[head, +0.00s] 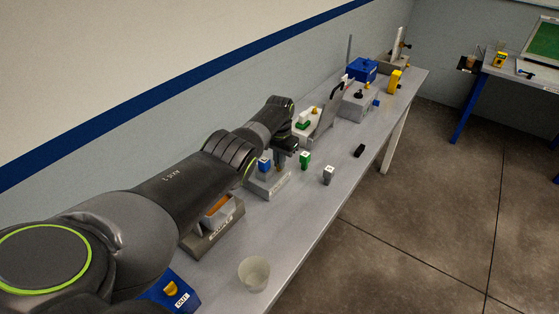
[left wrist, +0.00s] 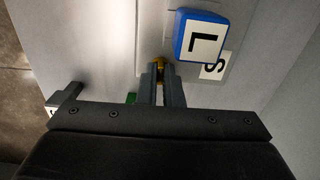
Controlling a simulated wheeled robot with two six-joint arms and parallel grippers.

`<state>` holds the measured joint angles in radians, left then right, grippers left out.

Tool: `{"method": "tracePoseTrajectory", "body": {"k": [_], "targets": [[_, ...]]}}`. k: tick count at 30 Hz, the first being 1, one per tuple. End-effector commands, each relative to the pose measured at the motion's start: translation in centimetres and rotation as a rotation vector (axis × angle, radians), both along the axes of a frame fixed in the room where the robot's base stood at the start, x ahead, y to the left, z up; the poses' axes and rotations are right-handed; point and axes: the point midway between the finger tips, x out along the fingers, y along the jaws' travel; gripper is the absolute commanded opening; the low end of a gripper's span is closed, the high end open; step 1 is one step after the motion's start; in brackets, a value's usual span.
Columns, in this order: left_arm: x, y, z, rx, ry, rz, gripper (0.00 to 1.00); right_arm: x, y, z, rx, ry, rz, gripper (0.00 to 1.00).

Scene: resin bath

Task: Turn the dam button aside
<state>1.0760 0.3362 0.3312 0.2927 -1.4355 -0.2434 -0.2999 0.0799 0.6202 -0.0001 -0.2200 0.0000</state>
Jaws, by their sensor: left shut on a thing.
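In the left wrist view, the fingers of my left gripper (left wrist: 160,72) are shut on a small brass-yellow piece, which I take for the dam button (left wrist: 160,60). Only a little of it shows between the fingertips. Right beside it is a blue block marked L (left wrist: 202,36), on a grey base with a letter S (left wrist: 216,68). In the head view, my left gripper (head: 281,163) points down over the grey fixture (head: 270,190), next to the blue block (head: 264,164). The button is hidden there by the gripper. My right gripper is not in view.
A green block (head: 305,159) and a grey block (head: 328,175) stand just right of the fixture. A translucent cup (head: 254,274) is near the front of the bench (head: 300,225). A black piece (head: 360,151) lies farther along. Boxes and a blue case (head: 362,68) crowd the far end.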

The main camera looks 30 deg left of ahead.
Motion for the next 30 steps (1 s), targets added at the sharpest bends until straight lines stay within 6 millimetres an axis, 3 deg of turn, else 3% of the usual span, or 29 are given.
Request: {"method": "tracePoseTrajectory", "body": {"k": [2, 8, 20, 30], "targets": [[0.2, 0.1, 0.3, 0.001, -0.007, 0.002, 0.00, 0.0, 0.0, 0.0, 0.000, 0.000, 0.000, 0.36], [0.2, 0.1, 0.2, 0.001, -0.005, 0.001, 0.28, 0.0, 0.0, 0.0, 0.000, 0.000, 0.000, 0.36], [0.1, 0.0, 0.7, 0.000, -0.002, -0.001, 0.28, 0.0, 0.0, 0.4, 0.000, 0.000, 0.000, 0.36], [0.1, 0.1, 5.7, 0.000, -0.007, -0.001, 0.28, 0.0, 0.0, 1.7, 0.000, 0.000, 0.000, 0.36]]}}
